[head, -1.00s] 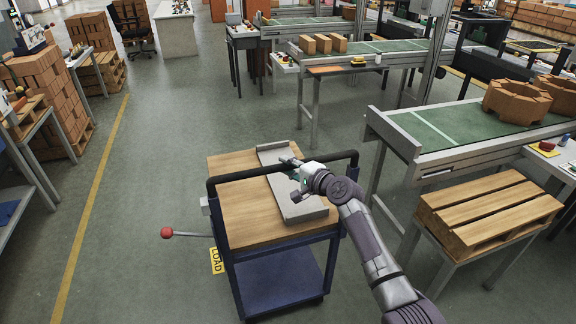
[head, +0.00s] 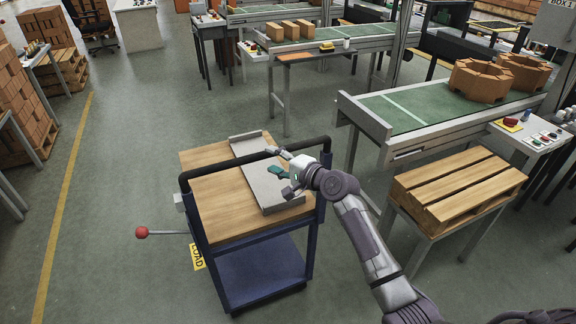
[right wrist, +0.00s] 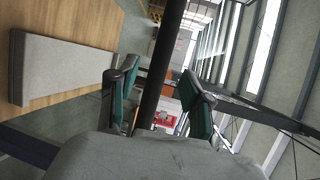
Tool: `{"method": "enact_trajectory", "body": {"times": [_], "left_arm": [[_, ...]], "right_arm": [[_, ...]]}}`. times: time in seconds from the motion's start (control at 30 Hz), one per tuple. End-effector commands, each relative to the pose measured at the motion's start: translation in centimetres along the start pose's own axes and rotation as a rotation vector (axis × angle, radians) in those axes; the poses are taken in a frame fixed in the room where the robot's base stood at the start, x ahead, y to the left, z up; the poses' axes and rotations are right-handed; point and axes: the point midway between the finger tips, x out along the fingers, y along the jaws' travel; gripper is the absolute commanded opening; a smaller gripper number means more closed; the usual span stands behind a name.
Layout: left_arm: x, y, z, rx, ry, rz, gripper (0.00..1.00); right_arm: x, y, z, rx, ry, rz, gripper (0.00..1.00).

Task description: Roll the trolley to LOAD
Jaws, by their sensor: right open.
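The trolley (head: 222,208) has a wooden top, a dark blue frame and a black push bar (head: 222,172). A grey tray-like plate (head: 246,160) lies on its top. A yellow LOAD sign (head: 198,257) shows on the floor at the trolley's lower left. My right gripper (head: 279,162) is at the right part of the push bar. In the right wrist view the black bar (right wrist: 162,75) passes between the two open, green-padded fingers (right wrist: 160,95); I cannot tell whether they touch it. My left gripper is not in view.
A lever with a red ball knob (head: 141,232) sticks out left of the trolley. A pallet on a stand (head: 455,195) and a green-belted conveyor (head: 400,105) stand to the right. Brick stacks (head: 25,125) are at the far left. The floor (head: 130,150) left of the trolley is clear.

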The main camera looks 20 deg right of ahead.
Motion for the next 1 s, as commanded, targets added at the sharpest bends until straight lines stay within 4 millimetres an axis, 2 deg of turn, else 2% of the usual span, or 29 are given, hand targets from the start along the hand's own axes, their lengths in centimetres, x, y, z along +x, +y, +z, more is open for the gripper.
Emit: {"method": "enact_trajectory", "body": {"times": [0.1, 0.33, 0.87, 0.93, 1.0], "left_arm": [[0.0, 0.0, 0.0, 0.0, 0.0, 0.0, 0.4], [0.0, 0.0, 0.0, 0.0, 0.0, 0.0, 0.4], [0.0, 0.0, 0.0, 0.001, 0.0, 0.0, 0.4], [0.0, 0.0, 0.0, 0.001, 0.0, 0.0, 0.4], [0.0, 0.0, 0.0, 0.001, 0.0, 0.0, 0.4]], "right_arm": [[-2.6, 0.1, 0.0, -0.002, 0.001, 0.001, 0.49], [-5.5, 0.0, 0.0, 0.0, 0.0, 0.0, 0.49], [-6.0, 0.0, 0.0, 0.001, -0.001, -0.001, 0.49], [-5.9, 0.4, -0.1, -0.002, 0.002, 0.006, 0.49], [-5.7, 1.8, -0.3, -0.012, 0.014, 0.03, 0.49]]}}
